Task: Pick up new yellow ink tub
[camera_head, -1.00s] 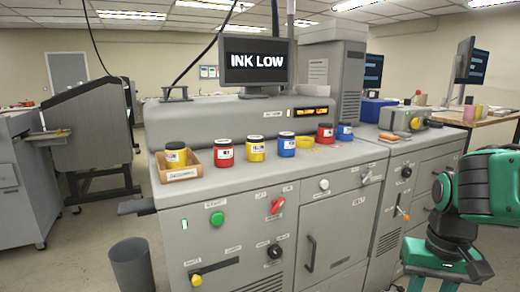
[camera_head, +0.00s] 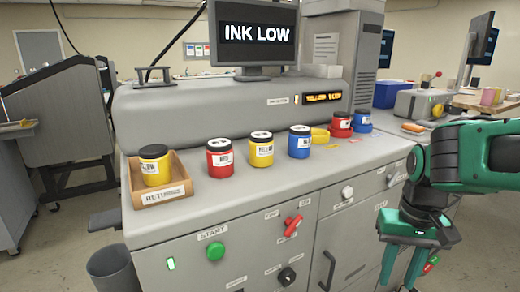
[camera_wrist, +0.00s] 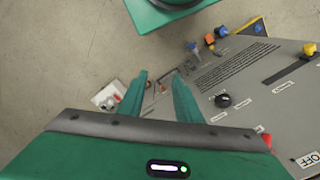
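A yellow ink tub (camera_head: 261,150) with a pale-topped dark lid stands upright on the machine's top, between a red tub (camera_head: 220,158) and a blue tub (camera_head: 299,142). Another yellow tub (camera_head: 155,166), with a plain black lid, stands in a cardboard box (camera_head: 163,194) labelled RETURNS at the left. My gripper (camera_head: 401,266) is at the lower right of the head view, pointing down in front of the machine. It is well apart from both yellow tubs. In the wrist view its fingers (camera_wrist: 160,76) are apart with nothing between them. No tub shows clearly there.
A yellow ring-like piece (camera_head: 320,136), a red tub (camera_head: 341,125) and a blue tub (camera_head: 362,122) are farther right. A monitor (camera_head: 254,37) reading INK LOW stands behind the row. Buttons and knobs line the machine's front. A dark bin (camera_head: 113,268) stands on the floor.

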